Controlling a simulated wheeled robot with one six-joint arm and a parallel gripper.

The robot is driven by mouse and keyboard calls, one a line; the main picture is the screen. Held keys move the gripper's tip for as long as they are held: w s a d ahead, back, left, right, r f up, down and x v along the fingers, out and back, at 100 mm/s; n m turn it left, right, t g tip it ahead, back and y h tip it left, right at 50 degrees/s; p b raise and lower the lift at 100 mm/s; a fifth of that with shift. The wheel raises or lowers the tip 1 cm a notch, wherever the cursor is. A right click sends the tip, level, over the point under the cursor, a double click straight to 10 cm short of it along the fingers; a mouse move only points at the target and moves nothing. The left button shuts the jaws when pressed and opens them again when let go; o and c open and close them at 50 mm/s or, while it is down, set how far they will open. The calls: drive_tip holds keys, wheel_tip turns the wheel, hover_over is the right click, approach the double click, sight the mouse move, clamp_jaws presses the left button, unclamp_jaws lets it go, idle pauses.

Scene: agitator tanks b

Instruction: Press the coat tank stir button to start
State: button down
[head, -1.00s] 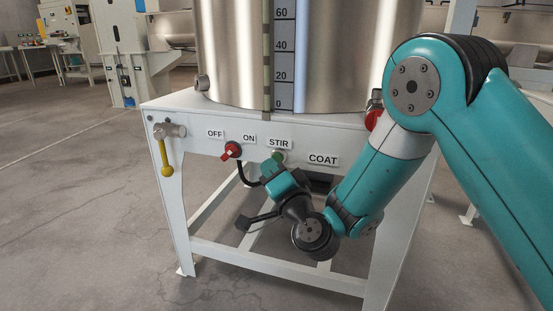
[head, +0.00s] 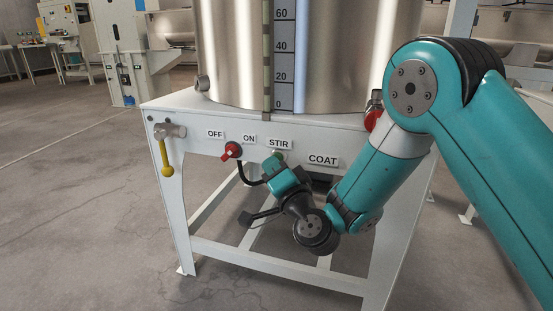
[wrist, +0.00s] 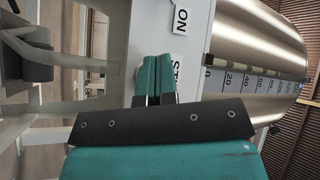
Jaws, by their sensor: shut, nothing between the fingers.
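The STIR label (head: 279,143) is on the white front rail of the COAT tank stand. A bit of the green button (head: 280,155) shows just below it, mostly hidden by my gripper (head: 272,161). My gripper's fingertips are at the button in the head view; I cannot tell whether they touch it. In the wrist view my gripper (wrist: 155,60) is shut and empty, its teal fingers side by side over the white panel. They cover part of the STIR label (wrist: 175,70) there, and the button is hidden.
A red rotary switch (head: 232,151) with OFF and ON labels sits left of the button. A yellow-handled valve (head: 166,160) is at the rail's left end. The COAT label (head: 323,160) is on the right. The steel tank (head: 345,55) stands above.

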drive_tip(key=shift+w+d, duration=0.1)
drive_tip(key=shift+w, duration=0.1)
idle(0.5)
drive_tip(key=shift+s+a, duration=0.3)
drive_tip(key=shift+s, duration=0.55)
drive_tip(key=shift+s+a, duration=0.3)
drive_tip(key=shift+s, duration=0.5)
drive_tip(key=shift+s+a, duration=0.25)
drive_tip(key=shift+s, duration=0.5)
drive_tip(key=shift+s+a, duration=0.3)
drive_tip(key=shift+s, duration=0.5)
